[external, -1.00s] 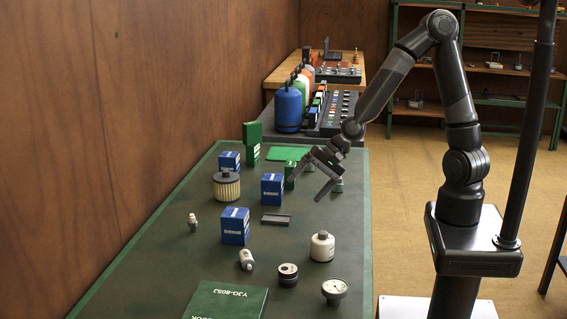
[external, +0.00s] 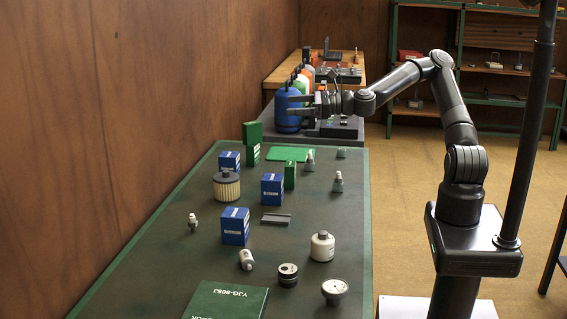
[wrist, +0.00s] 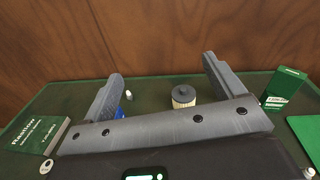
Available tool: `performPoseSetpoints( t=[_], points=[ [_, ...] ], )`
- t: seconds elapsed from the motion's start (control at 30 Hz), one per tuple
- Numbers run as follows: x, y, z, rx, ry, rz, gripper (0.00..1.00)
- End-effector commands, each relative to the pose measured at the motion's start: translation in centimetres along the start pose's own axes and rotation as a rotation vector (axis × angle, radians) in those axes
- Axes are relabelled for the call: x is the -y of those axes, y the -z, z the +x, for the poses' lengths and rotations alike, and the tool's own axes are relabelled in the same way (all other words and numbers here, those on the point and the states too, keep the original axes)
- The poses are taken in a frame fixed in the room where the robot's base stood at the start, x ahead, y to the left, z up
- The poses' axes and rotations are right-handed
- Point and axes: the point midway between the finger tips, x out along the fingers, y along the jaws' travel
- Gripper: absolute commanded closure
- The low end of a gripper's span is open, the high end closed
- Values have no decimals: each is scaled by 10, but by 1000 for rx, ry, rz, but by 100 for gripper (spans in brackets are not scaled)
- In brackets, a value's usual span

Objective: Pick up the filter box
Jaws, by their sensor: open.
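Three blue boxes with white lettering stand on the dark green table: a far one (external: 230,160), a middle one (external: 272,189) and a nearer one (external: 235,226). I cannot tell which is the filter box. My gripper (external: 297,105) is open and empty, raised over the far end, its fingers pointing left toward the wall. In the wrist view my gripper (wrist: 160,70) shows its two spread fingers with nothing between them. A sliver of blue (wrist: 120,113) shows beside the left finger, mostly hidden. A pleated filter cartridge (external: 227,187) stands left of the middle box.
A wooden wall borders the left.

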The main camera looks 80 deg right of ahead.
Motion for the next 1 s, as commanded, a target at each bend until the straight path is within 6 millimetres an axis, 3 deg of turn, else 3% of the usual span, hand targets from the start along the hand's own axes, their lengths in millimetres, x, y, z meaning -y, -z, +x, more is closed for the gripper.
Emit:
performPoseSetpoints(
  t=[0.17, 0.47, 0.67, 1.0],
  points=[
    [34, -20, -13, 56, 81, 124, 13],
    [23, 46, -9, 52, 76, 124, 13],
    [17, 99, -6, 50, 75, 124, 13],
    [1, 232, 2, 49, 76, 126, 13]
  ],
)
